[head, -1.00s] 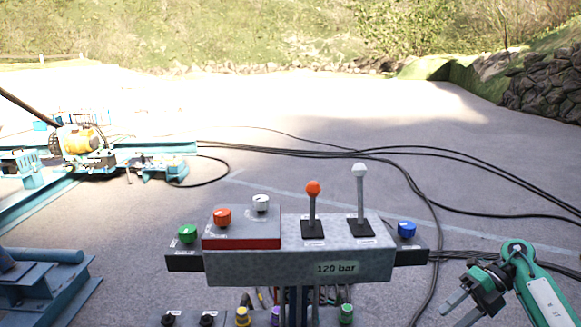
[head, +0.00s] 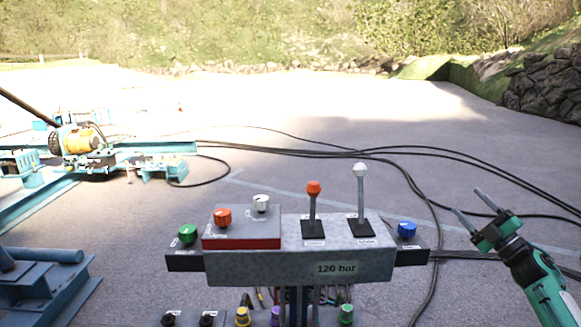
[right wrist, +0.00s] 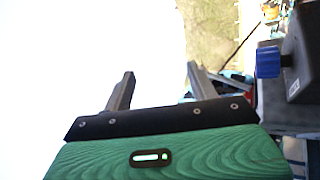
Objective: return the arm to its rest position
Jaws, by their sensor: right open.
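My right gripper (head: 467,205) is at the right of the head view, to the right of the control console (head: 300,265) and apart from it. Its two grey fingers are spread and empty, pointing up and to the left. In the right wrist view the two fingers (right wrist: 158,88) also stand apart with nothing between them. The blue knob (head: 406,229) on the console's right end shows left of the gripper, and in the right wrist view the blue knob (right wrist: 268,62) is right of the fingers. My left gripper is not in view.
Black cables (head: 470,185) lie on the ground behind. Blue machinery (head: 50,275) stands at the left. Open paved ground lies beyond.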

